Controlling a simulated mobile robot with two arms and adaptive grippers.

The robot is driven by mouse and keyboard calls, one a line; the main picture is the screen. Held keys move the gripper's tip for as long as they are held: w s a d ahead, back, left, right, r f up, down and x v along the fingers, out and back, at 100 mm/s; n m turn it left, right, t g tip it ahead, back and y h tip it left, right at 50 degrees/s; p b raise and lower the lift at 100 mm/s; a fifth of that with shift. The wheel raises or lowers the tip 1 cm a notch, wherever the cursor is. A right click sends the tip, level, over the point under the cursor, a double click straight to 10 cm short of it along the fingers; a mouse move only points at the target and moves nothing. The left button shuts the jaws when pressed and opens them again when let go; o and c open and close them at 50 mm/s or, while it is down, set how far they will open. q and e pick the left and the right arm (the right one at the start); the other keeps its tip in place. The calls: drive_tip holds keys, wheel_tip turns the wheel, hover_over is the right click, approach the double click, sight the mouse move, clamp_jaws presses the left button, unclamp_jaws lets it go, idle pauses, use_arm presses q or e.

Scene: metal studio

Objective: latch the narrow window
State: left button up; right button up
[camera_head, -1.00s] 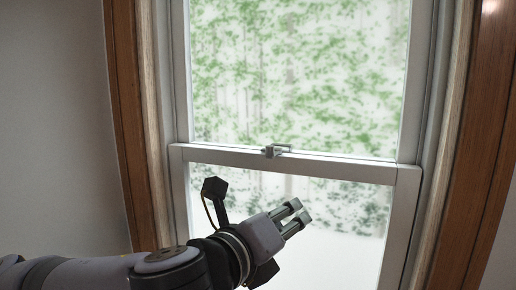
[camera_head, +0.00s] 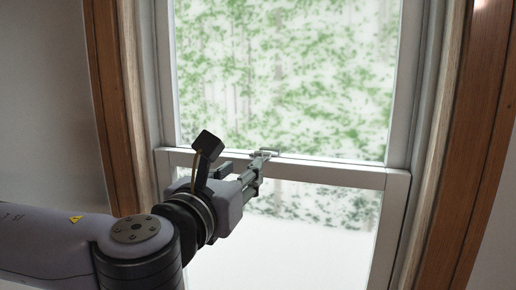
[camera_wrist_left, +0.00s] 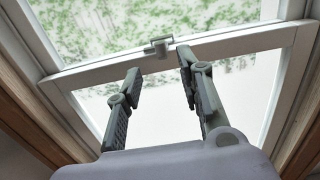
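The narrow window (camera_head: 286,171) has a white frame with an upper and a lower pane, and a rail crosses between them. A small grey latch (camera_head: 268,153) sits on top of this rail near its middle. It also shows in the left wrist view (camera_wrist_left: 158,46). My left gripper (camera_head: 243,164) is in front of the rail, with one fingertip overlapping the latch area in the head view. In the left wrist view its two fingers (camera_wrist_left: 158,68) are apart with nothing between them, and the latch lies beyond the tips. My right gripper is in neither view.
Brown wooden trim (camera_head: 470,180) frames the window on both sides. A grey wall (camera_head: 40,110) is at the left. Pale ground and green foliage show through the glass.

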sight(258, 152)
use_arm(q)
drive_tip(key=p+x, duration=0.3)
drive_tip(key=x, duration=0.6)
drive_tip(key=shift+w, duration=0.2)
drive_tip(key=shift+w+d+f, duration=0.1)
drive_tip(key=shift+w+d, duration=0.05)
drive_tip(key=shift+w, duration=0.2)
clamp_jaws()
